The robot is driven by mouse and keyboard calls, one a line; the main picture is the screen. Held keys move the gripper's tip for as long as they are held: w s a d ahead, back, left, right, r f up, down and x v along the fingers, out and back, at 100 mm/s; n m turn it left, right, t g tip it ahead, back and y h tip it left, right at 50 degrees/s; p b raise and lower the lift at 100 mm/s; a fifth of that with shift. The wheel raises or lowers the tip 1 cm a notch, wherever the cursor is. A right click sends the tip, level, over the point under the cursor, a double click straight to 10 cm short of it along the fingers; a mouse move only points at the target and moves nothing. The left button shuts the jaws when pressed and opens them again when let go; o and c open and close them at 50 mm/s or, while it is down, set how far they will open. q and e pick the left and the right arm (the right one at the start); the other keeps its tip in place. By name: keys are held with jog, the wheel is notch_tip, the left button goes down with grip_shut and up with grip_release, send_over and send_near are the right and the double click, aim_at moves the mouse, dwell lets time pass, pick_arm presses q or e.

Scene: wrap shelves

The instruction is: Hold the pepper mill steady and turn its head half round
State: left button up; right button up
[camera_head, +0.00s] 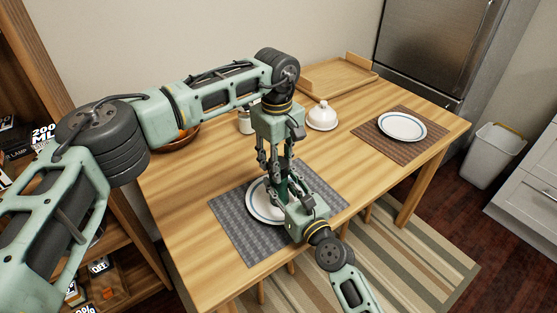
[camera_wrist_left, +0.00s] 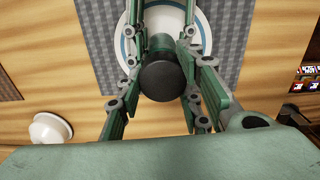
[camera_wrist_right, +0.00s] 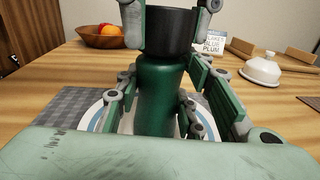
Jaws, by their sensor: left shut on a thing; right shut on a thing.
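The pepper mill stands upright over a white plate with a blue ring (camera_head: 257,207). Its green body (camera_wrist_right: 160,95) and wide black head (camera_wrist_right: 168,30) show in the right wrist view. My left gripper (camera_head: 274,160) comes from above and is shut on the head, which shows from the top in the left wrist view (camera_wrist_left: 162,80). My right gripper (camera_head: 283,197) comes from the front and is shut on the green body below. It shows low on both sides of the body in the right wrist view (camera_wrist_right: 157,112). In the head view the grippers mostly hide the mill.
The plate lies on a grey woven mat (camera_head: 234,232) on the wooden table (camera_head: 180,195). A white butter dish (camera_head: 322,117), a fruit bowl (camera_wrist_right: 100,40), a wooden tray (camera_head: 335,78) and a second plate (camera_head: 402,127) stand farther back. Shelves are at the left.

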pick_arm(q)
jog(key=shift+s+d+m, duration=0.2)
jog(key=shift+d+m, duration=0.1)
jog(key=shift+m, duration=0.5)
jog(key=o, duration=1.1)
jog(key=shift+w+a, duration=0.1)
jog(key=shift+r, duration=0.25)
notch_tip(320, 180, up, 12)
jog(key=shift+a+f, duration=0.15)
jog(key=shift+f, duration=0.1)
